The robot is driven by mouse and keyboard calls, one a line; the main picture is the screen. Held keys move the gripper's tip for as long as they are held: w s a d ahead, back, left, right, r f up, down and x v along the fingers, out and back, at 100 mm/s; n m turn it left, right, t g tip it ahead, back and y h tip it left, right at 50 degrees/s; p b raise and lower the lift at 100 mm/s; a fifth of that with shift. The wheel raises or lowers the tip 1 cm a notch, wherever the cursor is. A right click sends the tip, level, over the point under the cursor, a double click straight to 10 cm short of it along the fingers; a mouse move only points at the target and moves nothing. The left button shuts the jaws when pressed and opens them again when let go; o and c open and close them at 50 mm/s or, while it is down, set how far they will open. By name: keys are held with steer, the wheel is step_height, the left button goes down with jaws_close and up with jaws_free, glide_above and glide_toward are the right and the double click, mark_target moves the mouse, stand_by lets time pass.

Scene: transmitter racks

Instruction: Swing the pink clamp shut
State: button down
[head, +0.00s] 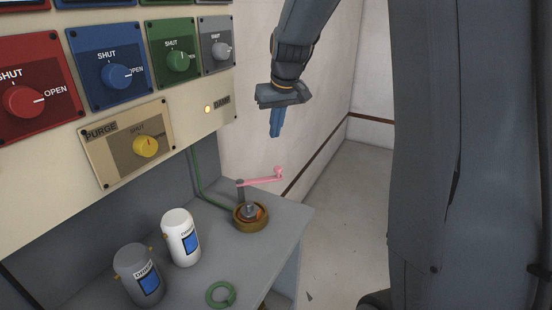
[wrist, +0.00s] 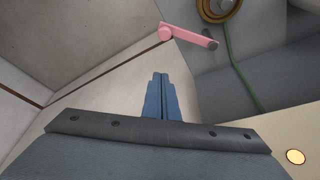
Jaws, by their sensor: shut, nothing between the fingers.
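The pink clamp (head: 260,181) is a lever arm on a grey post, with a round knob at its right end. It stands at the back of a brass-coloured round fitting (head: 251,217) on the grey bench, and the arm reaches out to the right, away from the fitting's centre. In the wrist view the pink clamp (wrist: 188,37) is beyond the fingertips, with the round fitting (wrist: 217,8) partly cut off at the top. My gripper (head: 276,132) points down with blue fingers together, above the clamp and apart from it. The closed fingers (wrist: 160,78) are empty.
A white canister (head: 181,238), a grey canister (head: 139,275) and a green ring (head: 221,294) are on the bench (head: 283,228). A control panel with several knobs, including a yellow one (head: 146,146), overhangs at left. Open floor lies right of the bench.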

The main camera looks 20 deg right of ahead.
steer(key=shift+w, duration=0.15)
step_height(320, 180, down, 10)
steer(key=p, duration=0.4)
steer(key=shift+s+p, duration=0.3)
stand_by(0.4)
steer(key=shift+s+d, duration=0.1)
steer(key=shift+s, duration=0.05)
